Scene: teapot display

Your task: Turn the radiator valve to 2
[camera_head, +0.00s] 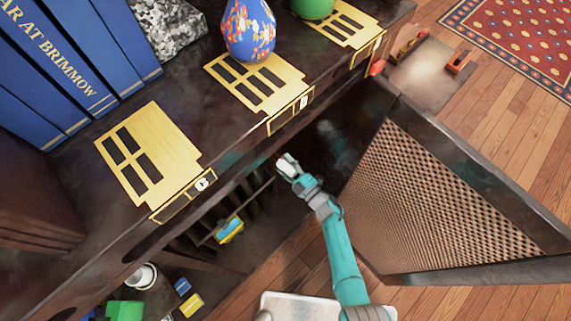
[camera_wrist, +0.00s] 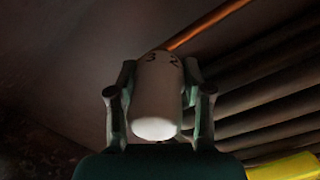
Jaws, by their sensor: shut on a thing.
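The radiator valve is a white rounded knob (camera_wrist: 156,95) in the middle of the wrist view. Dark digits, which look like 3 and 2, show near its far end. My gripper (camera_wrist: 158,100) has one finger on each side of the knob and is shut on it. In the head view the white knob (camera_head: 287,163) shows at the tip of my gripper (camera_head: 291,171), inside the dark opening under the shelf. The digits are too small to read there. Any pointer mark on the valve is not clear to me.
A copper-coloured pipe (camera_wrist: 208,24) and dark radiator bars (camera_wrist: 265,82) lie beyond the knob. An open door with a woven mesh panel (camera_head: 435,205) stands right of my arm. The shelf above holds a floral vase (camera_head: 248,30), yellow plates and blue books (camera_head: 50,65).

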